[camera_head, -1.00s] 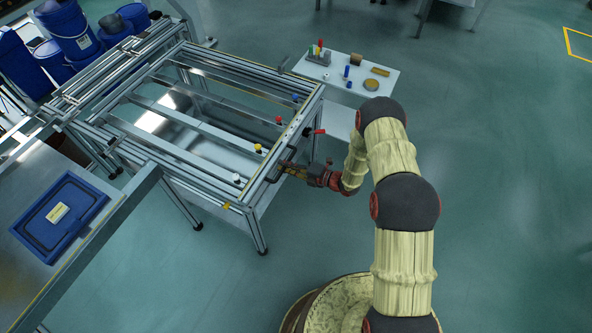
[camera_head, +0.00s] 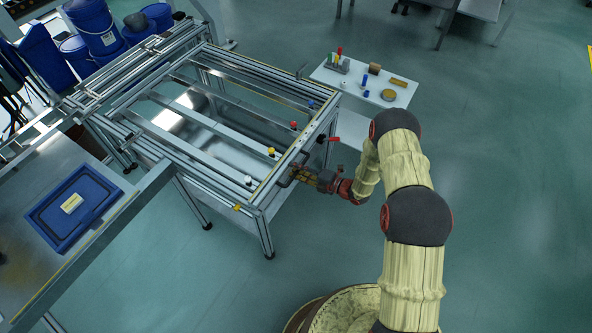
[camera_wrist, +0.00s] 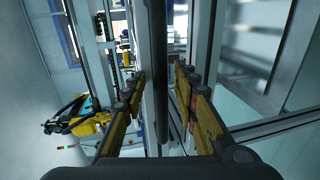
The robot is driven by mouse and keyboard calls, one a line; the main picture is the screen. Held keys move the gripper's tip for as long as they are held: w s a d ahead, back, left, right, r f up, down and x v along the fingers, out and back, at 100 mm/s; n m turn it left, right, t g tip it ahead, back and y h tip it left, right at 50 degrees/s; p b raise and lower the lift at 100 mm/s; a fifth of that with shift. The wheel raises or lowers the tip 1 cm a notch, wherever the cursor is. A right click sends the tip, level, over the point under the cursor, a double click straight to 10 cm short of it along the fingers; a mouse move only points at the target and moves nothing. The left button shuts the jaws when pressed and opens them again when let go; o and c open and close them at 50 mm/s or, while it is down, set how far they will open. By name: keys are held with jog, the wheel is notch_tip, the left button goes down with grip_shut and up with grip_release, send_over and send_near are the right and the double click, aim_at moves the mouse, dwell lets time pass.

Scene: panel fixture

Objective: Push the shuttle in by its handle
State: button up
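The shuttle's handle (camera_head: 287,172) appears as a dark bar on the near right side of the metal panel fixture (camera_head: 258,208). In the wrist view a dark upright bar (camera_wrist: 160,45), which looks like this handle, runs between my fingers. My gripper (camera_head: 295,173) is at the handle from the right, with its arm reaching in from the right. In the wrist view my gripper (camera_wrist: 160,82) has its two yellow and black fingers apart, one on each side of the bar, with gaps showing. I cannot tell which part of the fixture is the shuttle body.
White, yellow, red and blue knobs (camera_head: 271,152) sit along the fixture's rails. A red lever (camera_head: 333,139) sticks out beyond my gripper. A small white table (camera_head: 402,99) with parts stands behind. A blue case (camera_head: 75,205) lies on the left bench. Floor at right is clear.

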jog(key=shift+d, duration=0.1)
jog(key=v, duration=1.1)
jog(key=shift+s+d, duration=0.3)
